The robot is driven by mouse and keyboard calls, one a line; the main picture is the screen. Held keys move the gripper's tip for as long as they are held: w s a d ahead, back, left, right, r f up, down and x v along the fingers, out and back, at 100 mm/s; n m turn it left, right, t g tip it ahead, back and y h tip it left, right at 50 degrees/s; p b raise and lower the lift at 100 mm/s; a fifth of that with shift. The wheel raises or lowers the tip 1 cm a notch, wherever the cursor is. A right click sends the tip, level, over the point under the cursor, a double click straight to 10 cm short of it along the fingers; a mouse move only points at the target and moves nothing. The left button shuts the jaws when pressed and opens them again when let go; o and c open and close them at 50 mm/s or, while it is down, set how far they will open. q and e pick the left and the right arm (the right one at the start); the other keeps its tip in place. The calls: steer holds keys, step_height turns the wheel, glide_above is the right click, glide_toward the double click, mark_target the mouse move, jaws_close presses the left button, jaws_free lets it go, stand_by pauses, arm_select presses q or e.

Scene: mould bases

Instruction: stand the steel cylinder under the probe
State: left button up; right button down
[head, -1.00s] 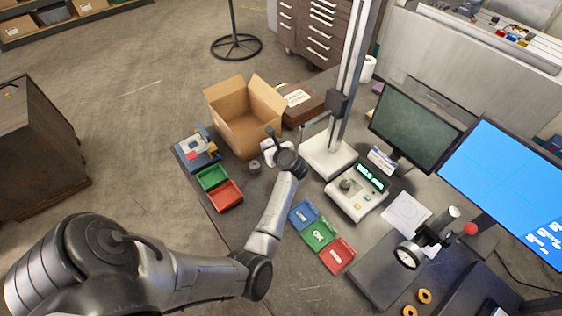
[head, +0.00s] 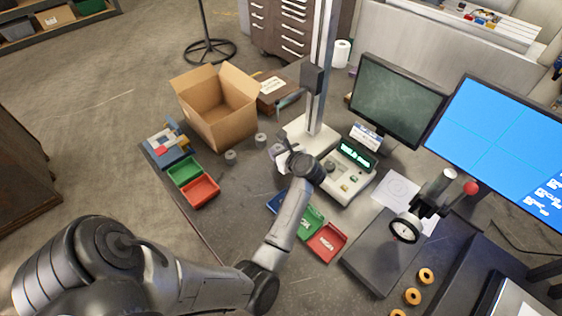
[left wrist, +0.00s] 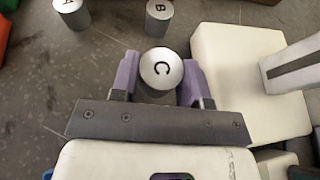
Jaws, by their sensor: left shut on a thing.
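My left gripper (head: 279,155) is shut on a steel cylinder marked C (left wrist: 161,69), which stands upright between its purple finger pads in the left wrist view. In the head view the gripper and wrist largely hide this cylinder. They are just left of the white base (head: 300,128) of the tall column gauge (head: 322,70); the base also shows right of the cylinder in the left wrist view (left wrist: 240,60). A thin probe arm (head: 290,101) reaches left from the column above the base. My right gripper is not in view.
Cylinders A (left wrist: 70,14) and B (left wrist: 157,14) stand on the table beyond the gripper. An open cardboard box (head: 218,110), green (head: 186,171) and red (head: 200,190) bins stand left. A readout box (head: 348,172), monitor (head: 398,100) and dial-gauge stand (head: 408,228) are right.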

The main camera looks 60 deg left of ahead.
arm_select(q)
steer(key=shift+f, duration=2.15)
steer(key=shift+f, duration=0.15)
steer(key=o, duration=0.7)
steer(key=shift+f+b, duration=0.1)
steer(key=shift+b, duration=0.2)
steer(key=o, duration=0.5)
steer(key=shift+c, duration=0.2)
